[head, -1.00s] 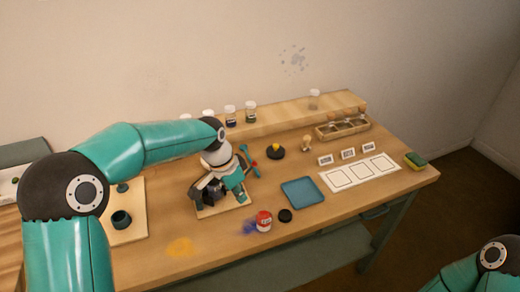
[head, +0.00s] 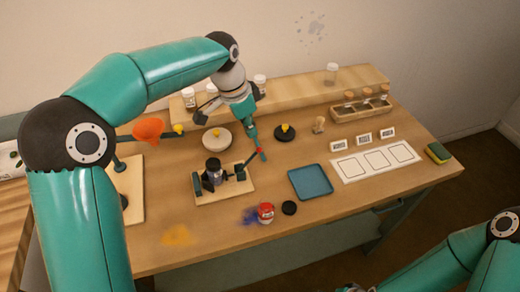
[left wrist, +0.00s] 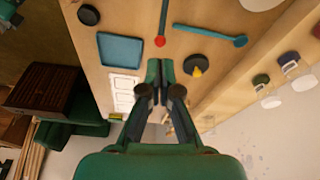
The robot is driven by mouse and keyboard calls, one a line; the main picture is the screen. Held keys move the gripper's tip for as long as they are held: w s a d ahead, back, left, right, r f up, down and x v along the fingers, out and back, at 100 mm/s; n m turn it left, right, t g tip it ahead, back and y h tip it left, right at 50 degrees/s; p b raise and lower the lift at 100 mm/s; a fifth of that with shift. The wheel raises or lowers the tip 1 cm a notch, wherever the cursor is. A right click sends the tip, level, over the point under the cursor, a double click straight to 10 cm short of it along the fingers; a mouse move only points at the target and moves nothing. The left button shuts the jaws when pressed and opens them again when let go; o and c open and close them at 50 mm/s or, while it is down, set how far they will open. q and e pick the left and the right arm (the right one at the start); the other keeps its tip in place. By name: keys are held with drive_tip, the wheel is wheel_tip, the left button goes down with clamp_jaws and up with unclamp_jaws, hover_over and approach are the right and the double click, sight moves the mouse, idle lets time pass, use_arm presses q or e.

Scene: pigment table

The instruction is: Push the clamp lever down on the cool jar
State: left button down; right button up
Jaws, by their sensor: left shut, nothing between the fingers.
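The jar (head: 215,178), dark-topped with bluish-grey sides, stands upright in a clamp on a pale board (head: 208,198). The clamp's dark lever (head: 249,163) slants up to the right and ends in a red knob (head: 262,155). My left gripper (head: 257,147) is shut and empty, pointing down close to the red knob. In the left wrist view the shut fingertips (left wrist: 160,64) are just short of the red knob (left wrist: 160,42); I cannot tell if they touch.
A blue tray (head: 310,182), a black lid (head: 289,208) and a red-and-white jar (head: 266,213) stand to the right. A raised shelf (head: 300,93) bounds the back. The front middle is mostly clear.

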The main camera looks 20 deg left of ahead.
sight(258, 148)
use_arm(q)
drive_tip(key=b+x, duration=0.4)
drive_tip(key=x, duration=0.2)
drive_tip(key=shift+f+b, duration=0.3)
drive_tip(key=shift+f, duration=0.15)
